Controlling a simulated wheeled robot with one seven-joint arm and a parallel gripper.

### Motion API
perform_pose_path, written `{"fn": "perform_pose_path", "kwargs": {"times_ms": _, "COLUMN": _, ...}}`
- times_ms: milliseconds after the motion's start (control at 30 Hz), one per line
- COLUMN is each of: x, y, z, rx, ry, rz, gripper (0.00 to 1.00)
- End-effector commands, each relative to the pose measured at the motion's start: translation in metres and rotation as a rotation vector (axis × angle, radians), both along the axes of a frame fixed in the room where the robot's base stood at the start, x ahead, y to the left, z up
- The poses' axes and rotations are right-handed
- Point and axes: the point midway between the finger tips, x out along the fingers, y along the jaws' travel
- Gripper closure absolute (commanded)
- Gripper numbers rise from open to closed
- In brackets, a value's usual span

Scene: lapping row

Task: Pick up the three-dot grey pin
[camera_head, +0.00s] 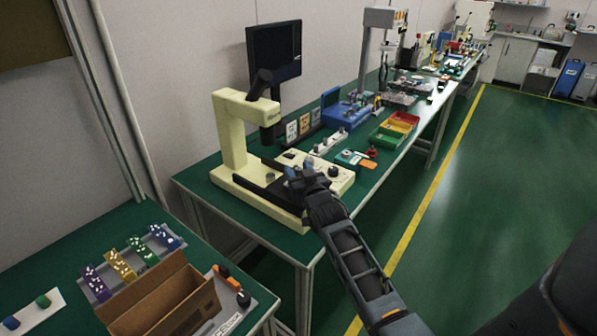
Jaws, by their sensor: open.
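I cannot make out a three-dot grey pin; any dots are too small to tell at this distance. My gripper (290,176) is at the end of my dark arm, over the base of a cream microscope-like machine (232,142) on the green bench. Its fingers are small and dark against the machine's stage, and I see nothing held between them. Whether they touch the machine I cannot tell. On the nearer table, purple (96,284), yellow (121,265), green (143,251) and blue (164,237) blocks carry small whitish pieces.
An open cardboard box (168,306) stands on the near table. A white strip (36,312) with round pieces lies to its left. The green floor (480,200) at right is clear.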

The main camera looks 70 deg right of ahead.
Motion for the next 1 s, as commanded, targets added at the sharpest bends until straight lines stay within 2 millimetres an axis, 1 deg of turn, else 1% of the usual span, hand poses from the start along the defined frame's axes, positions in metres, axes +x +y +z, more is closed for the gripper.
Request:
{"fn": "perform_pose_path", "kwargs": {"times_ms": 133, "x": -0.0001, "y": 0.0003, "z": -0.0004, "rx": 0.0, "ry": 0.0, "rz": 0.0, "gripper": 0.53}}
{"fn": "perform_pose_path", "kwargs": {"times_ms": 600, "x": -0.0003, "y": 0.0006, "z": -0.0004, "rx": 0.0, "ry": 0.0, "rz": 0.001, "gripper": 0.98}}
{"fn": "perform_pose_path", "kwargs": {"times_ms": 633, "x": -0.0003, "y": 0.0006, "z": -0.0004, "rx": 0.0, "ry": 0.0, "rz": 0.001, "gripper": 1.0}}
{"fn": "perform_pose_path", "kwargs": {"times_ms": 867, "x": -0.0003, "y": 0.0006, "z": 0.0, "rx": 0.0, "ry": 0.0, "rz": 0.001, "gripper": 1.0}}
{"fn": "perform_pose_path", "kwargs": {"times_ms": 1000, "x": -0.0003, "y": 0.0006, "z": 0.0035, "rx": 0.0, "ry": 0.0, "rz": 0.001, "gripper": 1.0}}
